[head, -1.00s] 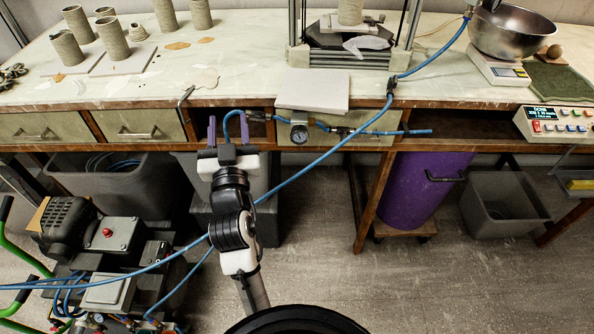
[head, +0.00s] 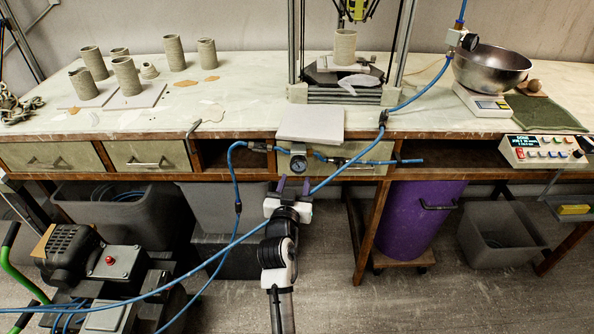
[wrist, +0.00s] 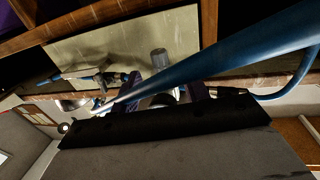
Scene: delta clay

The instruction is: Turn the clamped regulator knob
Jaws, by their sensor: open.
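No grip on the regulator is visible. In the wrist view a blue hose (wrist: 225,60) crosses in front and partly hides the fingers.
Blue hoses (head: 236,205) loop left of and across my arm. A pale board (head: 311,124) lies on the bench above the regulator. Drawers (head: 147,155) are to the left.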

